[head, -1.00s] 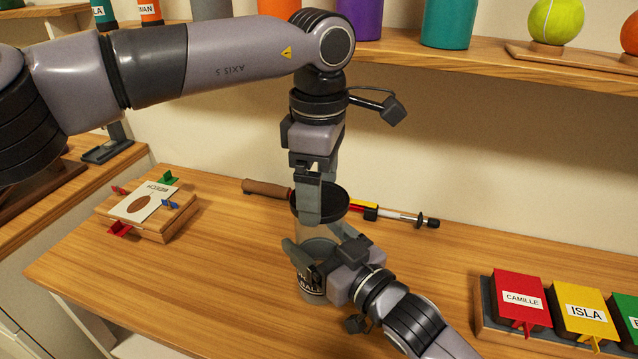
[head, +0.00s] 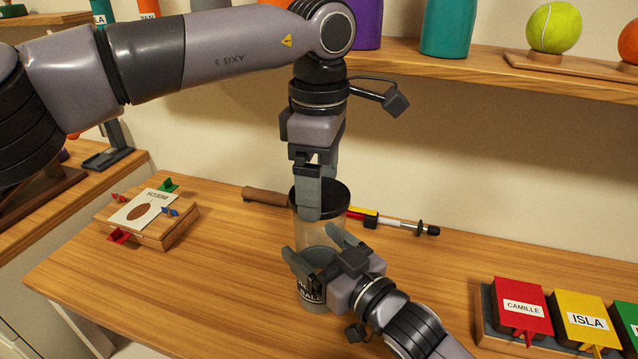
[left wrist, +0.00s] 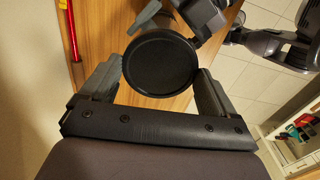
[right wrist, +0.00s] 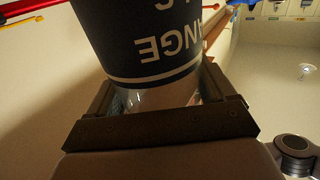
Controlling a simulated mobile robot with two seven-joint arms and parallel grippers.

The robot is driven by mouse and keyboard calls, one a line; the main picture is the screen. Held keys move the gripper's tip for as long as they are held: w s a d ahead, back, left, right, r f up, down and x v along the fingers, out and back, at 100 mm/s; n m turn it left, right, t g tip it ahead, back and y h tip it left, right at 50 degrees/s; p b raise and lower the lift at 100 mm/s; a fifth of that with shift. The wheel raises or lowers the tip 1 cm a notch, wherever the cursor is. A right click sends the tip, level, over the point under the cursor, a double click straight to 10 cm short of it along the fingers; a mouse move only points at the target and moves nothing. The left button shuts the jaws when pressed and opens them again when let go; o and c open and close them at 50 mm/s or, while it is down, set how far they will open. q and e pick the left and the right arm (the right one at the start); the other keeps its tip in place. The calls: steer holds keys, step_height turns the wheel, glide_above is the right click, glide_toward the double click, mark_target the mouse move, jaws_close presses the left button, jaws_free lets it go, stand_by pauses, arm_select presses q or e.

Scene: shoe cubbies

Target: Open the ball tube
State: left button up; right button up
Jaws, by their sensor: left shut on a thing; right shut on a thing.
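The ball tube (head: 326,236) is a clear cylinder with a black label, standing upright on the wooden table; the label also shows in the right wrist view (right wrist: 150,40). Its round black lid (head: 331,195) shows from above in the left wrist view (left wrist: 160,62). My left gripper (head: 312,212) comes down from above and is shut on the lid, one finger on each side. My right gripper (head: 320,262) is shut around the tube body lower down. The fingers hide much of the tube, and I cannot tell whether the lid is clear of its rim.
A stick-like tool (head: 395,223) lies behind the tube. A small wooden press (head: 165,230) stands at the left. Red (head: 519,300) and yellow (head: 582,314) boxes stand in a rack at the right. A shelf (head: 480,68) crosses above the table.

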arm_select(q)
steer(key=shift+r, duration=0.15)
steer(key=shift+r, duration=1.9)
arm_select(e)
steer(key=o, duration=1.4)
steer(key=shift+c, duration=0.2)
steer(key=shift+d, duration=0.1)
